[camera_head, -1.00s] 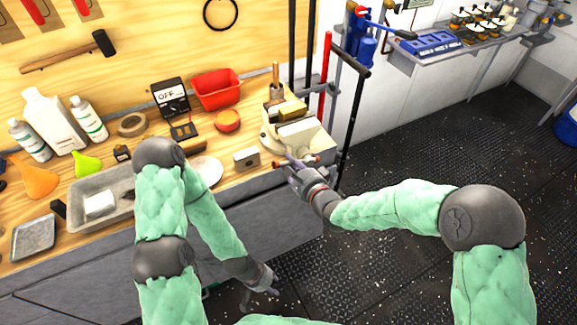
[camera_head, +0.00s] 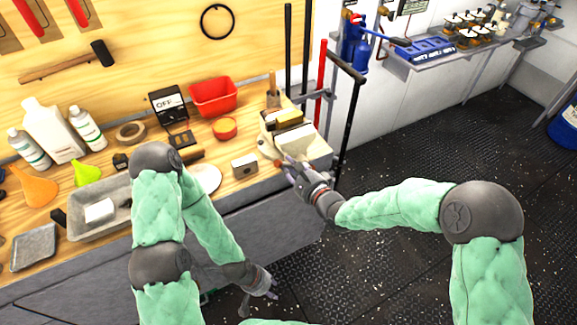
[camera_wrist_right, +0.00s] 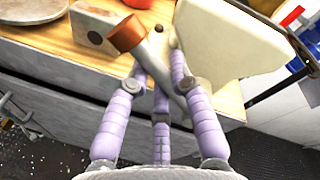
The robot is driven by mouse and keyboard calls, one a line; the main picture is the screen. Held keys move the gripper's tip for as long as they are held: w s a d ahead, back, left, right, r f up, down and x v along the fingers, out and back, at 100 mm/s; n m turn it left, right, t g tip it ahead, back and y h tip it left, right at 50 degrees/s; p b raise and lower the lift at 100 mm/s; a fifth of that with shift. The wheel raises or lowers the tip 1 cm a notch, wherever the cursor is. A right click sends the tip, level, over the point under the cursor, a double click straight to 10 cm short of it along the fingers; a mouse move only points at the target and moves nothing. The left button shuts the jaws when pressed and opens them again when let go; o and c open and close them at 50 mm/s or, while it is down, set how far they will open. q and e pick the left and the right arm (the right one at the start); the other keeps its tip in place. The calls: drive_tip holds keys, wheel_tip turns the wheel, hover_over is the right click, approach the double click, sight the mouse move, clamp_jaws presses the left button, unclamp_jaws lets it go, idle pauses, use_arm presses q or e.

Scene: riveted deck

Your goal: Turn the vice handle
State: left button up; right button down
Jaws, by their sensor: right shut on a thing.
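The pale vice (camera_head: 306,146) stands at the right front corner of the wooden bench. Its handle is a grey metal bar (camera_wrist_right: 158,68) with a copper-coloured end cap (camera_wrist_right: 126,34), slanting from upper left to lower right in the right wrist view. My right gripper (camera_head: 291,165) is shut on the vice handle at the front of the vice; its lilac fingers (camera_wrist_right: 162,85) are around the bar. The handle's other end is hidden behind the fingers. My left gripper (camera_head: 259,303) hangs low in front of the bench, empty, with its fingers apart.
A metal block (camera_head: 244,167) and a white plate (camera_head: 205,179) lie on the bench left of the vice. A red bin (camera_head: 213,97) stands behind. A black upright bar (camera_head: 347,125) stands close right of the vice.

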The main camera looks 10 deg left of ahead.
drive_tip(key=c, duration=1.1)
unclamp_jaws()
drive_tip(key=shift+s+d+f, duration=0.2)
drive_tip(key=shift+r, duration=0.1)
drive_tip(key=v, duration=1.2)
